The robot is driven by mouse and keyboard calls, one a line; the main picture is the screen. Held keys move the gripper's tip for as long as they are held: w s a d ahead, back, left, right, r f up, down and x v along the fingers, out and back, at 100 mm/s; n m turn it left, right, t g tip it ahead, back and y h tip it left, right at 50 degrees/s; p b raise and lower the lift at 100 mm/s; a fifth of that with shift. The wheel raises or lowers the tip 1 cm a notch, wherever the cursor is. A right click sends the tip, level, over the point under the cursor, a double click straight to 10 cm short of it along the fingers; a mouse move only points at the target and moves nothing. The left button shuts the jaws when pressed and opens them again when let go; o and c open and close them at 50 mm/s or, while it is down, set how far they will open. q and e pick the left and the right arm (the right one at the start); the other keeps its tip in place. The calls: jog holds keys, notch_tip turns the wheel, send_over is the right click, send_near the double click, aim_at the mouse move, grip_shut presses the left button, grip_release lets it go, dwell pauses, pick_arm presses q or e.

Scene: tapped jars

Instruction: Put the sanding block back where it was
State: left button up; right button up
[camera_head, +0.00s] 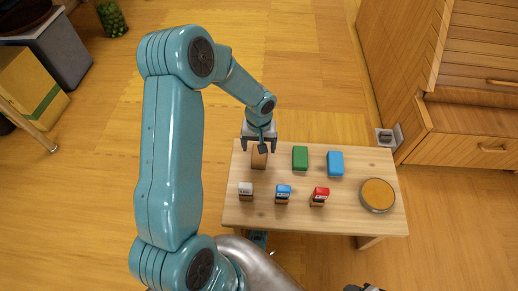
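A tan-brown block (259,159), which may be the sanding block, stands at the back left of the low wooden table (335,211). A green block (300,158) and a blue block (336,164) stand to its right in the same row. My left gripper (260,146) is over the back edge of the table at the tan-brown block. Its fingers are spread, with gaps beside the block, and point down at it. Contact cannot be told. A dark piece at the bottom edge, probably my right gripper (364,288), is mostly cut off.
In the front row are small white-topped (246,189), blue-topped (283,193) and red-topped (320,196) items. A round orange-topped dish (377,195) is at the table's right end. A wooden cabinet (465,135) stands to the right. Floor behind the table is clear.

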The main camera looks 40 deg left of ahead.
pick_arm(q)
notch_tip(320, 180, up, 6)
jog(key=p, duration=0.1)
jog(key=shift+r+p, duration=0.2)
jog(key=shift+p, duration=0.1)
jog(key=shift+s+d, duration=0.1)
dwell(0.4)
